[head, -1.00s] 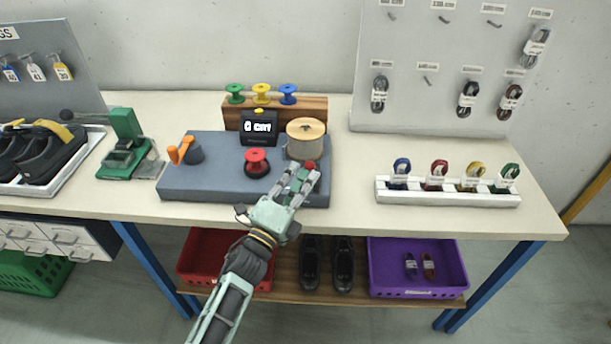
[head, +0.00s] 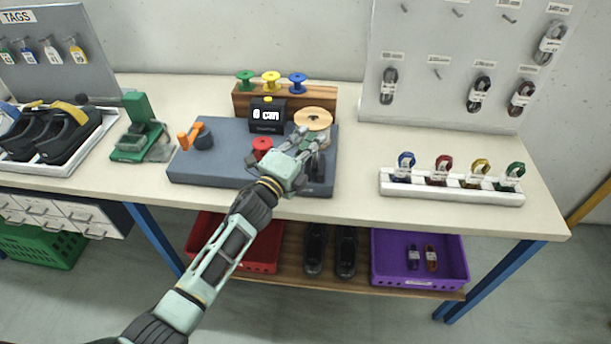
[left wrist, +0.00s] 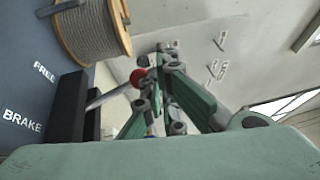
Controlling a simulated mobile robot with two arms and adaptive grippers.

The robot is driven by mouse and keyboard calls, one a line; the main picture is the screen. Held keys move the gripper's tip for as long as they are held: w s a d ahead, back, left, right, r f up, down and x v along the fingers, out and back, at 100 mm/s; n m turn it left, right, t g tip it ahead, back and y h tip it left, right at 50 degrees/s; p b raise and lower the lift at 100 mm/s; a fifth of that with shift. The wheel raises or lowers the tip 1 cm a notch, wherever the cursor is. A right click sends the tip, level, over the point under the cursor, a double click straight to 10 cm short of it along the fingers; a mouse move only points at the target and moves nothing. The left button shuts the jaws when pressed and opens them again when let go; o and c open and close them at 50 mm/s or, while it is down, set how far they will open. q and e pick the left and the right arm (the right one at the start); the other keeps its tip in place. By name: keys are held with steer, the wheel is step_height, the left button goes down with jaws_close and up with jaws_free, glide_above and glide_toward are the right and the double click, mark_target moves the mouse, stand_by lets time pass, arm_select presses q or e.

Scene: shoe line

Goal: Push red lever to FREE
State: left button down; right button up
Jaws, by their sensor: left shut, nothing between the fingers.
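The red lever shows in the left wrist view as a metal rod with a red ball knob (left wrist: 138,77), coming out of a black slotted block (left wrist: 68,108). White words FREE and BRAKE are printed on the blue-grey base beside the block. The rod leaves the block between the two words' heights; I cannot tell its exact setting. My left gripper (head: 306,140) is shut and empty, over the right end of the blue-grey base (head: 215,171). In the left wrist view its fingers (left wrist: 160,82) are right beside the knob; contact is unclear. The gripper hides the knob in the head view. My right gripper is not in view.
A wooden cable spool (head: 313,117) stands just behind the gripper. A white lace rack (head: 452,192) stands to the right, with bare table between.

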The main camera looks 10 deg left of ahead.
arm_select(q)
steer(key=shift+w+f+b, duration=0.15)
steer(key=shift+w+b, duration=0.3)
steer(key=shift+w, duration=0.35)
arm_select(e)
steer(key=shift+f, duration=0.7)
arm_select(q)
steer(key=shift+w, duration=0.15)
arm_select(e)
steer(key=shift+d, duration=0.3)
arm_select(q)
steer(key=shift+a, duration=0.1)
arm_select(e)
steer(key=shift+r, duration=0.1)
